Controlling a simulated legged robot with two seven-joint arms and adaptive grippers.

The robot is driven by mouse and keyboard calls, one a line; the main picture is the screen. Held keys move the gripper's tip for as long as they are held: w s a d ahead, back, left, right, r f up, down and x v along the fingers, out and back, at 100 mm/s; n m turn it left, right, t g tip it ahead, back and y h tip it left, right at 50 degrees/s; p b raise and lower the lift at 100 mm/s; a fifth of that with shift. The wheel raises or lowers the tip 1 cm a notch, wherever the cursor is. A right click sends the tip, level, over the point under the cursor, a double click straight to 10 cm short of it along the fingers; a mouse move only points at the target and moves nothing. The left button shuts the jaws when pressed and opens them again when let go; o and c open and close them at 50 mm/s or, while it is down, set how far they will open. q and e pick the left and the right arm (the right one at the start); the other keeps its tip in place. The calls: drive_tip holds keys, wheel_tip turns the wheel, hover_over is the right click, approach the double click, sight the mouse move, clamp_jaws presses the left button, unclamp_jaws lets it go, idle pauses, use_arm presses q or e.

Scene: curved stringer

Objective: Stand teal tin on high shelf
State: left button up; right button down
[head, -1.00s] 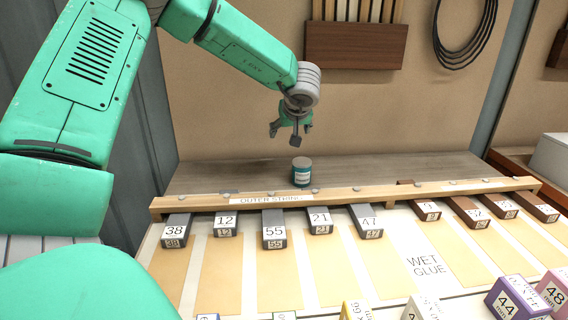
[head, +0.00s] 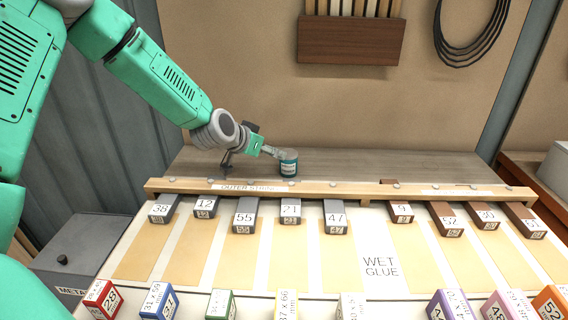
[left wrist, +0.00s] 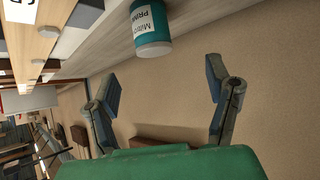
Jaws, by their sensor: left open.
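The teal tin (head: 289,166) has a pale lid and a white label. It stands upright on the grey wooden ledge (head: 400,168) behind the long wooden rail. My left gripper (head: 258,152) is just left of the tin, low over the ledge, and is open. In the left wrist view the tin (left wrist: 150,32) lies beyond the spread fingers of my left gripper (left wrist: 162,85), with nothing between them. Whether a finger touches the tin is unclear in the head view. My right gripper is not in view. No high shelf can be clearly made out.
The wooden rail (head: 340,190) runs in front of the ledge, with several numbered blocks along it. A brown wall rack (head: 350,42) hangs above. Coloured numbered boxes (head: 222,303) line the front. A grey metal bin (head: 85,242) stands at left. The ledge right of the tin is clear.

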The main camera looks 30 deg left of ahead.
sight(289, 152)
use_arm(q)
drive_tip(key=x, duration=0.5)
drive_tip(key=shift+f, duration=0.1)
drive_tip(key=shift+w+d, duration=0.35)
drive_tip(key=x, duration=0.4)
drive_tip(key=shift+w+d+f+b, duration=0.1)
drive_tip(key=shift+w+d+b, duration=0.15)
drive_tip(key=shift+w+b, duration=0.1)
drive_tip(key=shift+w+a+f, duration=0.15)
drive_tip(key=shift+c, duration=1.2)
drive_tip(key=c, duration=1.1)
drive_tip(key=shift+c, duration=0.8)
